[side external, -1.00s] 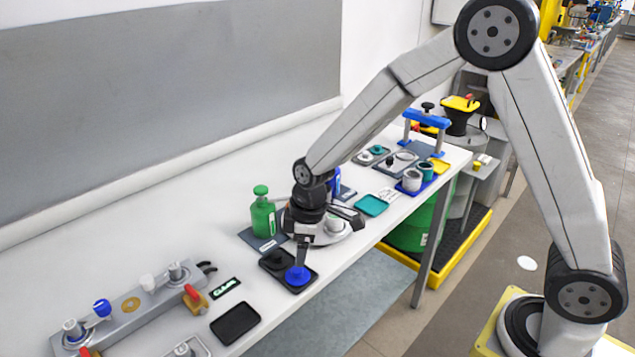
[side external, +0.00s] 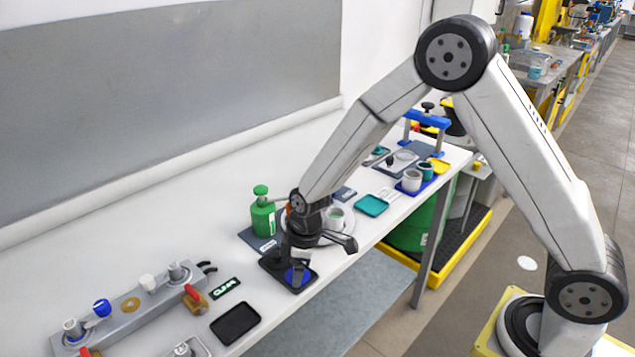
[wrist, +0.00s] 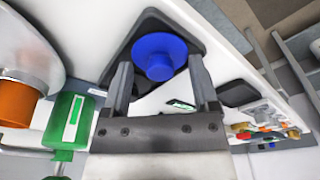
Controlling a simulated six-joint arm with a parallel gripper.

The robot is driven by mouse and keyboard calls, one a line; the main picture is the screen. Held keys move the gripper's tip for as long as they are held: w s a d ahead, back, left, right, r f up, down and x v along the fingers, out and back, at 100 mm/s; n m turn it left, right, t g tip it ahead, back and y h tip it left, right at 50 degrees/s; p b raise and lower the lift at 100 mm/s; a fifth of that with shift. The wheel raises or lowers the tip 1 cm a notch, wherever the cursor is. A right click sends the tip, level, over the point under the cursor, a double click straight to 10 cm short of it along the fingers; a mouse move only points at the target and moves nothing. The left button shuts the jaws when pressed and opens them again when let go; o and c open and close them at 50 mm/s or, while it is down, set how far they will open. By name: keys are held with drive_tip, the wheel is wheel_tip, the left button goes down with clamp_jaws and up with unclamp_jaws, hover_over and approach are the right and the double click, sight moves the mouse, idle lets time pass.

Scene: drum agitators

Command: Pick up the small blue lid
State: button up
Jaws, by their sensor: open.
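The small blue lid (wrist: 160,56) is a round disc with a raised knob, lying on a black tray (wrist: 192,38) near the table's front edge. In the side external view the lid (side external: 297,276) is partly covered by my gripper (side external: 293,268). In the wrist view my gripper (wrist: 160,82) is open, with one finger on each side of the lid's near part. The fingers look close to the lid; I cannot tell whether they touch it.
A green bottle (side external: 263,213) stands just behind my gripper. An empty black tray (side external: 235,322) lies to the front left, and a grey fixture with valves (side external: 128,308) is further left.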

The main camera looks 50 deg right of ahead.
idle(0.5)
clamp_jaws()
drive_tip(key=shift+r, duration=0.1)
drive_tip(key=shift+r, duration=0.7)
drive_tip(key=s+d+r, duration=0.2)
drive_tip(key=s+r, duration=0.9)
drive_tip(key=s, duration=0.2)
drive_tip(key=shift+s+d+r, duration=0.2)
drive_tip(key=shift+s, duration=0.2)
